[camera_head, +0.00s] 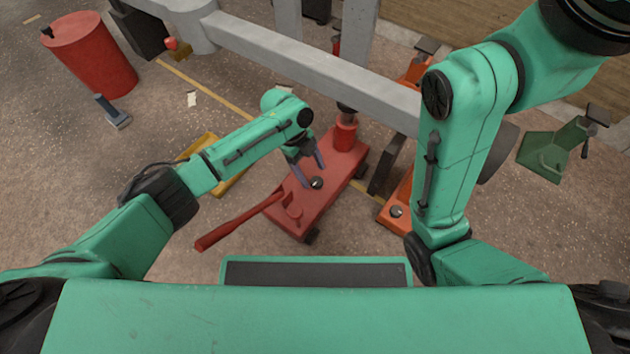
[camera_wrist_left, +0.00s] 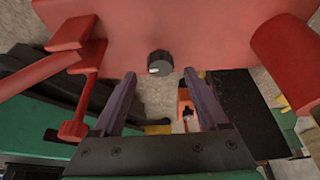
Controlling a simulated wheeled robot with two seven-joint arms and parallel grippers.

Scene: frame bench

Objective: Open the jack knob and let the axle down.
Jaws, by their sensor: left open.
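The red jack (camera_head: 335,180) stands on the floor below my left arm, with its red handle (camera_head: 240,220) reaching out to the left. Its small dark round knob (camera_head: 316,183) sits on the jack's top; in the left wrist view the knob (camera_wrist_left: 160,63) shows a pale mark on its face. My left gripper (camera_head: 311,168) is open and empty, its two purple fingers pointing at the knob. In the left wrist view the knob lies just beyond and between the fingertips (camera_wrist_left: 160,76). A grey beam (camera_head: 310,68), perhaps the axle, passes above the jack's red cylinder (camera_head: 345,133). My right gripper is out of view.
An orange jack (camera_head: 397,212) with a similar knob stands to the right, partly behind my right arm. A green stand (camera_head: 545,155) is farther right. A red drum (camera_head: 92,55) and a yellow tray (camera_head: 228,182) are left. Open floor lies left of the handle.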

